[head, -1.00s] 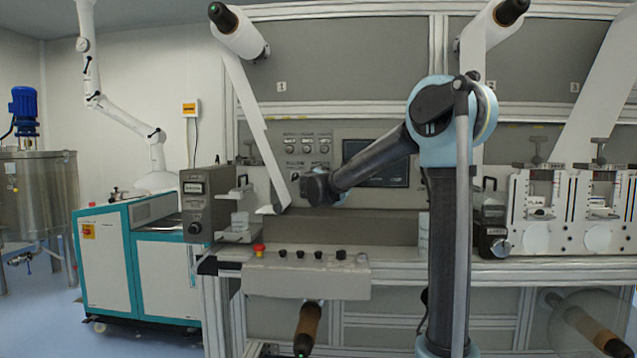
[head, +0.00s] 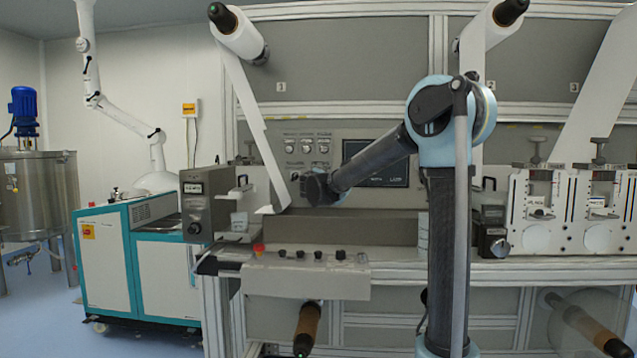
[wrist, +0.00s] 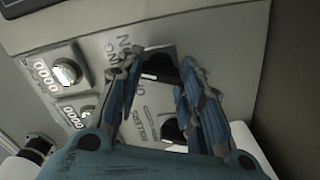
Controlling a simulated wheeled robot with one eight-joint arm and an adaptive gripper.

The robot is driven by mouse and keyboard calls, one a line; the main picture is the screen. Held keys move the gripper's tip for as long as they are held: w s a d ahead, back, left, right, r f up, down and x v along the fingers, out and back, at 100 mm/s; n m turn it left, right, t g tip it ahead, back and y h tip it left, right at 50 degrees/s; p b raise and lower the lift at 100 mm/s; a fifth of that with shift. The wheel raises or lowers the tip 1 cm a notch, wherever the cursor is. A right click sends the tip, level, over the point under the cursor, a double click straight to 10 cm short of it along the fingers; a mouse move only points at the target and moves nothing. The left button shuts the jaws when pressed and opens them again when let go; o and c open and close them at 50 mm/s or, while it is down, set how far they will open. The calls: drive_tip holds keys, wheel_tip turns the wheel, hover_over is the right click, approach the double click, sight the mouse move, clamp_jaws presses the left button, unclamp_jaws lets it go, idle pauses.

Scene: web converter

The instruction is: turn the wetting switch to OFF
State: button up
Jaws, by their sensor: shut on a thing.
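In the wrist view my gripper (wrist: 158,68) reaches onto a grey panel. Its two blue fingers stand on either side of a dark knob (wrist: 163,64), shut on it. Printed letters beside it are partly hidden by the left finger; I read only parts, such as an "N" and "NG", so the switch's setting cannot be told. A second dark knob (wrist: 172,131) sits lower, between the fingers, near a label that seems to read "ROLLERS". In the head view my wrist end (head: 322,188) is against the control panel (head: 340,135) and hides my fingers and the switch.
Silver-rimmed round controls (wrist: 67,72) with counters lie left of the fingers. In the head view a screen (head: 385,172) is right of my wrist. A white web (head: 262,140) hangs close on the left. A ledge with a red button (head: 259,249) and black knobs is below.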

drive_tip(key=n, duration=1)
drive_tip(key=shift+s+f+n, duration=0.1)
drive_tip(key=shift+f+n, duration=0.15)
drive_tip(key=shift+n, duration=0.15)
idle(0.4)
drive_tip(key=o, duration=1.1)
drive_tip(key=shift+c, duration=0.2)
drive_tip(key=s, duration=1.1)
drive_tip(key=shift+s+a, duration=0.2)
drive_tip(key=shift+s, duration=0.15)
